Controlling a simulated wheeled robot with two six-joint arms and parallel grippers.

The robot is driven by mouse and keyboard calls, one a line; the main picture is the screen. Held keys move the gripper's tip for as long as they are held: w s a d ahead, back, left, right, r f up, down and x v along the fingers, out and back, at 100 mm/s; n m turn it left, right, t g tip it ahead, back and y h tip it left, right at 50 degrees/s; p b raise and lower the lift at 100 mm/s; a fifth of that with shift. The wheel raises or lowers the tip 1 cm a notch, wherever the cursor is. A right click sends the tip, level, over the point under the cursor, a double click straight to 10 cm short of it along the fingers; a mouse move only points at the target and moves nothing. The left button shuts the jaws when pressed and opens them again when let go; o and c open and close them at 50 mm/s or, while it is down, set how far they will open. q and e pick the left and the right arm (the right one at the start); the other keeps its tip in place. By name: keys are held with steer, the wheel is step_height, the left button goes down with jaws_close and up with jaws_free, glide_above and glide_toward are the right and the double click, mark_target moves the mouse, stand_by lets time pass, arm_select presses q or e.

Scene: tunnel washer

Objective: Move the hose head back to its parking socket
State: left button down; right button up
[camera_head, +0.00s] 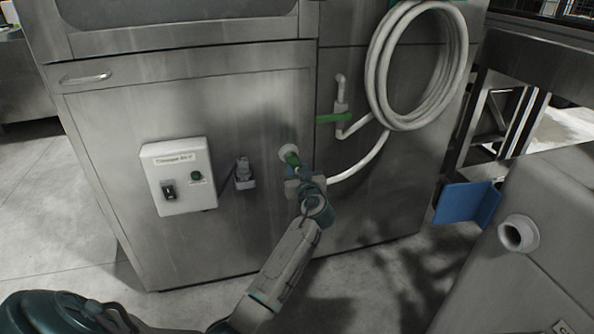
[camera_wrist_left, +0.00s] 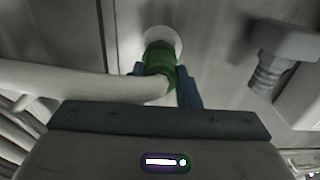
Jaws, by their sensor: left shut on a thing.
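The green hose head (camera_head: 291,158) is at a round white socket (camera_head: 285,150) on the steel front panel. In the left wrist view the hose head (camera_wrist_left: 158,58) points into the white socket (camera_wrist_left: 168,38); its front end is hidden there, and I cannot tell how deep it sits. My left gripper (camera_head: 297,174) is shut on the hose head, with a blue finger on each side of it in the left wrist view (camera_wrist_left: 162,82). The white hose (camera_wrist_left: 85,82) leaves the head to the left in that view. My right gripper is not in view.
The hose runs to a coil (camera_head: 376,62) hung on the panel, beside a green-handled valve (camera_head: 333,118). A white switch box (camera_head: 180,177) and a small grey fitting (camera_head: 243,173) are left of the socket. A blue flap (camera_head: 466,204) and white pipe stub (camera_head: 518,233) are at right.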

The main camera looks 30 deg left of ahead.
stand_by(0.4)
arm_select(q)
steer(key=c, duration=1)
jaws_free()
